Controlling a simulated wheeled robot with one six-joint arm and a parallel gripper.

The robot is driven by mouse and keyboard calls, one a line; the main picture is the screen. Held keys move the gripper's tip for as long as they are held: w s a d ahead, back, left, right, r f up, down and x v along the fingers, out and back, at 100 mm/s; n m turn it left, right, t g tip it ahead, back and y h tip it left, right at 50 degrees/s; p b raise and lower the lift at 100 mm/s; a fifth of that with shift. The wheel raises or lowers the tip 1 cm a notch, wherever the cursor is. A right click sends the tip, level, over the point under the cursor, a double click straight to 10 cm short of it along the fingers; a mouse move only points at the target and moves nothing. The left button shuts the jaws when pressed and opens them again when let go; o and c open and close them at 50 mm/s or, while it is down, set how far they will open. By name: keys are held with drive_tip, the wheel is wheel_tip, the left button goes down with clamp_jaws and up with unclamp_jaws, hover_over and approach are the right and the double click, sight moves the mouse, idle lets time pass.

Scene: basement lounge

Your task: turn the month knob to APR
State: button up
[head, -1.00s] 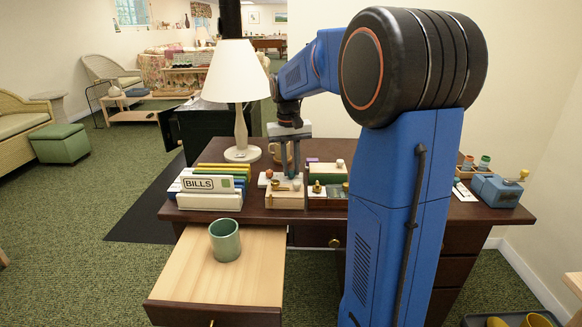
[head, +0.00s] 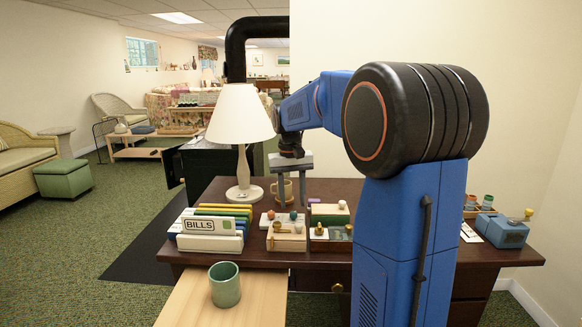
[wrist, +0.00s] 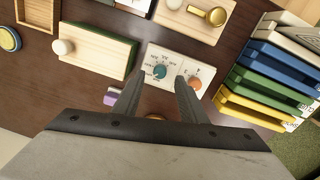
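A small white panel (wrist: 178,58) on the desk has a teal knob (wrist: 160,72) ringed by short printed labels and an orange knob (wrist: 194,83) beside it. The labels are too small to read surely, so the teal knob's setting cannot be told. The panel also shows in the head view (head: 282,222). My gripper (wrist: 160,75) is open and empty, its two fingers apart on either side of the teal knob in the wrist view. In the head view my gripper (head: 290,204) hangs above the panel, with fingertips apart from it.
A wooden block with a brass knob (head: 287,240) stands in front of the panel. A lamp (head: 242,150) and a mug (head: 282,189) stand behind.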

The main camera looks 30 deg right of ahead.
sight(291, 213)
wheel_tip(291, 213, up, 14)
drive_tip(key=shift+w+a, duration=0.15)
drive_tip(key=shift+a, duration=0.1)
idle(0.6)
drive_tip(key=s+a+f+n+t, duration=0.1)
drive_tip(key=s+a+f, duration=0.4)
drive_tip(key=s, duration=0.5)
drive_tip(key=s+a+f+n+t, duration=0.2)
drive_tip(key=s+a+f, duration=0.3)
drive_tip(key=s+f, duration=0.4)
drive_tip(key=s+a+f+n+t, duration=0.1)
drive_tip(key=s+a+f, duration=0.4)
drive_tip(key=s, duration=0.6)
wheel_tip(291, 213, down, 3)
drive_tip(key=shift+s+a+r+n+t+y, duration=0.2)
drive_tip(key=shift+s+n+t+y, duration=0.15)
drive_tip(key=shift+t, duration=0.15)
